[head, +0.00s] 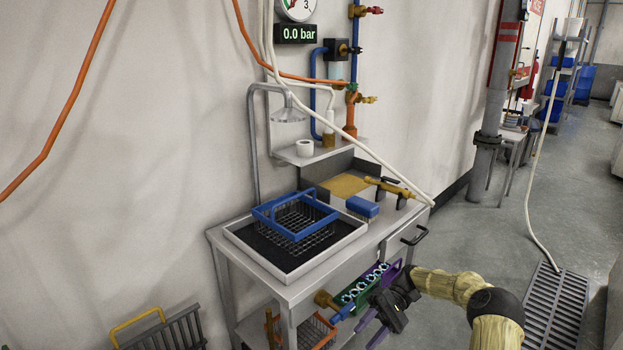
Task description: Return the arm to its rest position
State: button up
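My arm (448,284) reaches in from the lower right, with pale yellow links and dark joints. It is bent, and its end lies in front of the steel bench's lower part. My gripper (378,322) is dark and small, at the bench's front right, below the tabletop. Purple bars show around it, and I cannot tell whether they are its fingers or part of a purple thing behind. Whether it is open or holds anything is unclear.
The steel bench (218,236) carries a tray with a blue-rimmed wire basket (288,214), a blue block (362,207) and a brass tool (390,187). A green rack (345,297) is close behind my gripper. A drawer handle (414,236) sticks out. Floor (470,235) on the right is open.

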jog(key=s+a+r+m+t+h, duration=0.1)
jog(key=s+a+t+h, duration=0.4)
jog(key=s+h, duration=0.15)
jog(key=s+d+r+t+h, duration=0.2)
jog(key=s+d+r+t, duration=0.15)
jog(key=s+t, duration=0.2)
jog(key=s+d+r+t+h, duration=0.3)
jog(key=s+r+t, duration=0.1)
jog(key=s, duration=0.2)
notch_tip(320, 180, up, 25)
jog(key=p, duration=2.5)
jog(key=shift+f, duration=0.15)
